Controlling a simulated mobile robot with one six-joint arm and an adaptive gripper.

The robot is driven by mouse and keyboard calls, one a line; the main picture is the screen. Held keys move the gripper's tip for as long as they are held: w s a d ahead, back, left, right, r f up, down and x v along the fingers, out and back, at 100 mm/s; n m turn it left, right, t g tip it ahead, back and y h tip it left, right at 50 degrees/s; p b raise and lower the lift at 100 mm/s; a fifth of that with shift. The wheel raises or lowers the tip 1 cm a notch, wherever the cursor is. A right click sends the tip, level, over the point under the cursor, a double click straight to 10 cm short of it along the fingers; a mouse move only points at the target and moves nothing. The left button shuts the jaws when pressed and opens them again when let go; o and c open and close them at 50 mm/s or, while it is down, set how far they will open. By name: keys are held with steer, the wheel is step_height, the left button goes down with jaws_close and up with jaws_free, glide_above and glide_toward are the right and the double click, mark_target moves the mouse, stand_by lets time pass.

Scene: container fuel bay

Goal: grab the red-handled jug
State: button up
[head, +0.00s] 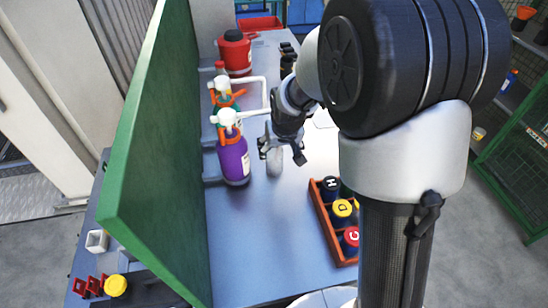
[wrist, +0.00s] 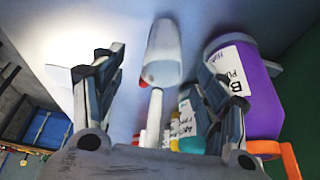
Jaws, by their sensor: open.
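My gripper (head: 282,153) is open over the table, with a small pale grey cylindrical vessel (head: 275,163) just below it. In the wrist view the vessel (wrist: 163,55) lies between and beyond the open fingers (wrist: 160,95), with a bit of red at its lower edge. I cannot tell whether that red is a handle. A red jug with a dark top (head: 235,52) stands at the far end of the table. A purple bottle with a white pump (head: 233,160) stands left of my gripper; it also shows in the wrist view (wrist: 250,90).
A green bottle (head: 225,100) stands behind the purple one. A green panel (head: 150,150) walls the table's left side. A wooden rack (head: 323,220) of lettered, coloured lids is at right. The table's front middle (head: 260,240) is clear.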

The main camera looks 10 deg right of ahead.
mark_target(275, 157)
steer(key=shift+a+b+x, duration=0.15)
steer(key=shift+b+x, duration=0.55)
steer(key=shift+x, duration=1.2)
steer(key=shift+a+b+x, duration=0.1)
steer(key=shift+b+x, duration=0.55)
steer(key=shift+x, duration=1.2)
steer(key=shift+s+r, duration=0.1)
steer(key=c, duration=1.3)
steer(key=shift+o, duration=0.2)
steer(key=shift+r, duration=0.2)
